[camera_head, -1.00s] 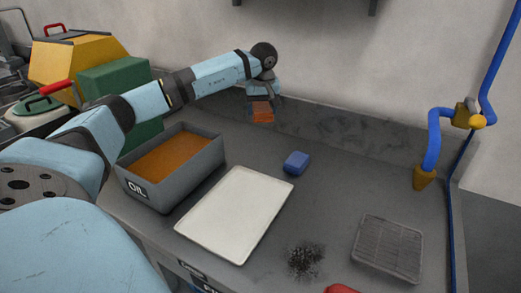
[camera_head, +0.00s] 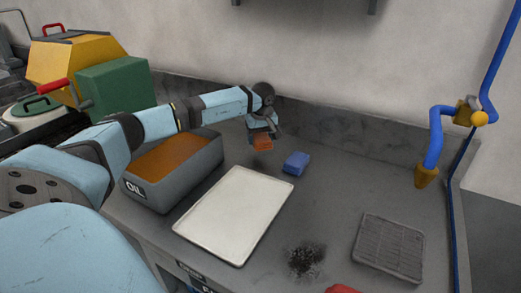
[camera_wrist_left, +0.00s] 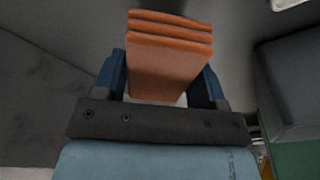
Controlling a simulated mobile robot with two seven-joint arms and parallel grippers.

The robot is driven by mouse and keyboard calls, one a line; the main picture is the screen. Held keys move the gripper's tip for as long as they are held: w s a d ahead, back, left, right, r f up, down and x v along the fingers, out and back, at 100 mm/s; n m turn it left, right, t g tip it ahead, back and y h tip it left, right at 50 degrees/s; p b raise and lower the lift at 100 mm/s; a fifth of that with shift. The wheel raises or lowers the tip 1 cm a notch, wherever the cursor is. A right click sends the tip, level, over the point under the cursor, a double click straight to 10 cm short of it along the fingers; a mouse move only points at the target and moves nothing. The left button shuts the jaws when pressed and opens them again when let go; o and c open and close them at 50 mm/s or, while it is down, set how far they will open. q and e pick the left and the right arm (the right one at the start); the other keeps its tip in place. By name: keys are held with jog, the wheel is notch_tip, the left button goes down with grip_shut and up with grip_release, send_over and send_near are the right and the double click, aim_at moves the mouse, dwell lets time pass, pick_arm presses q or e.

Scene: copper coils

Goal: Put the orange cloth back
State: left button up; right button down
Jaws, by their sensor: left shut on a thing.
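The orange cloth (camera_head: 262,143) is a small folded block held in my left gripper (camera_head: 262,134), low over the back of the counter, just left of a blue block. In the left wrist view the cloth (camera_wrist_left: 169,55) sits between the two dark blue fingers of the gripper (camera_wrist_left: 165,75), its folded layers at the far end. I cannot tell whether the cloth touches the counter. My right gripper is not in view.
The blue block (camera_head: 296,163) lies close by on the grey counter. A white tray (camera_head: 235,214) lies in front. The grey OIL bin (camera_head: 182,185) stands to the left. A grey rack (camera_head: 389,248), a dark dirt patch (camera_head: 305,260) and a blue-pipe tap (camera_head: 428,160) are to the right.

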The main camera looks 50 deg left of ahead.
aim_at(260, 155)
pick_arm(q)
jog(key=shift+f, duration=2.25)
jog(key=shift+f+b, duration=0.15)
jog(key=shift+b, duration=0.15)
jog(key=o, duration=0.9)
jog(key=r, duration=0.4)
jog(key=d+r+p, duration=0.1)
jog(key=r, duration=0.3)
jog(key=s+r, duration=0.1)
jog(key=r, duration=0.3)
jog(key=shift+d+r, duration=0.1)
jog(key=shift+d, duration=0.2)
